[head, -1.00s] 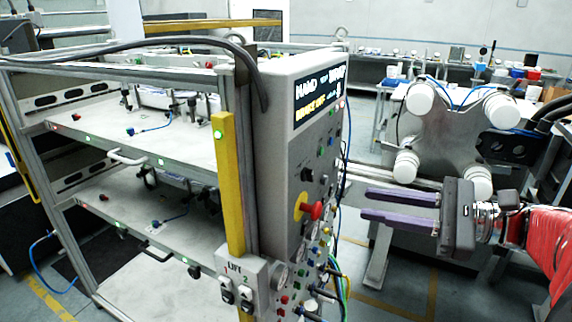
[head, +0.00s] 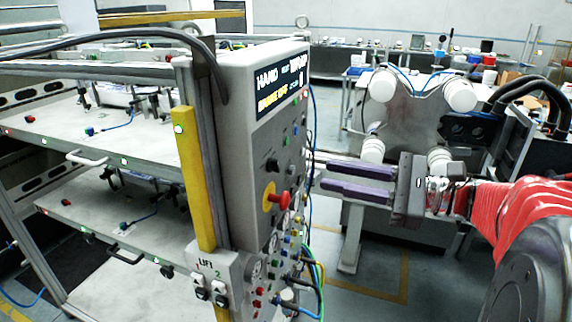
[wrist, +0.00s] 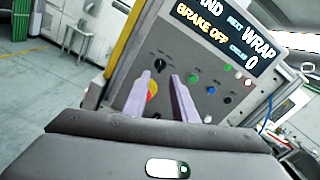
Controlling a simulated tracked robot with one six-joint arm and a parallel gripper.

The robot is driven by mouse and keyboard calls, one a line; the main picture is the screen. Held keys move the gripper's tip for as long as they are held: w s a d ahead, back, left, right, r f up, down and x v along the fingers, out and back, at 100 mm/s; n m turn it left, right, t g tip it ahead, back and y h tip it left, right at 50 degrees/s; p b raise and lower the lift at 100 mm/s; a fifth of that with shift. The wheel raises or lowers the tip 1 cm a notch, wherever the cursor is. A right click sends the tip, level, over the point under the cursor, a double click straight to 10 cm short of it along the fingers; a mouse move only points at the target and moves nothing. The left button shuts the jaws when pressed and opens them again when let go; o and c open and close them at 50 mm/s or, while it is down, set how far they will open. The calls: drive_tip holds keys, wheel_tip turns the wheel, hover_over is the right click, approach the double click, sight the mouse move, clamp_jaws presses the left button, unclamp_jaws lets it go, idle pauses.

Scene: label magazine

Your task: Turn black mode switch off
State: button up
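A black rotary switch (head: 272,165) sits on the grey control panel (head: 240,130), below the display and above the red stop button. In the wrist view the black switch (wrist: 160,64) shows just beyond the fingertips, between their lines. My gripper (head: 320,177) is to the right of the panel in the head view, with its purple fingers pointing at it. The fingers are apart with nothing between them. In the wrist view my gripper (wrist: 160,75) partly covers the red and yellow stop button (wrist: 151,89). I see no contact with the switch.
The display (head: 281,90) reads HAND, NEXT WRAP and BRAKE OFF. Green, blue and red buttons (wrist: 194,78) sit right of the switch. A yellow post (head: 194,180) edges the panel. Cables hang at its lower right. A white-roller machine (head: 410,110) stands behind my gripper.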

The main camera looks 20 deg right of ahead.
sight(278, 165)
drive_tip(key=shift+x, duration=5.1)
drive_tip(key=shift+c, duration=0.5)
clamp_jaws()
drive_tip(key=shift+s, duration=0.1)
